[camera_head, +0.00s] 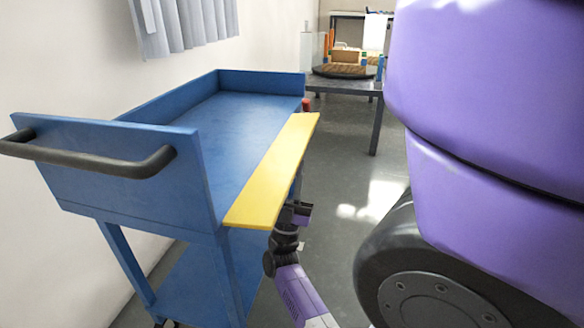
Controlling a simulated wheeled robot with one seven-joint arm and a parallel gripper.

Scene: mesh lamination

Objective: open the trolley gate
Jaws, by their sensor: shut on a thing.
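The blue trolley (205,165) stands against the left wall, with raised panels at its near end, far end and wall side. The trolley gate is a long yellow panel (270,175) along its right side. Its broad face shows from above, and it lies over or beside the deck edge; its exact tilt is hard to tell. My gripper (297,211) is at the gate's right side near its close end, below the yellow face, shut on the gate. The jaws are small and partly hidden, so the exact contact does not show.
A black handle (90,158) sticks out from the trolley's near end. A red part (306,104) sits by the gate's far end. A dark table (345,86) with a round board and blocks stands at the back. Grey floor is free between.

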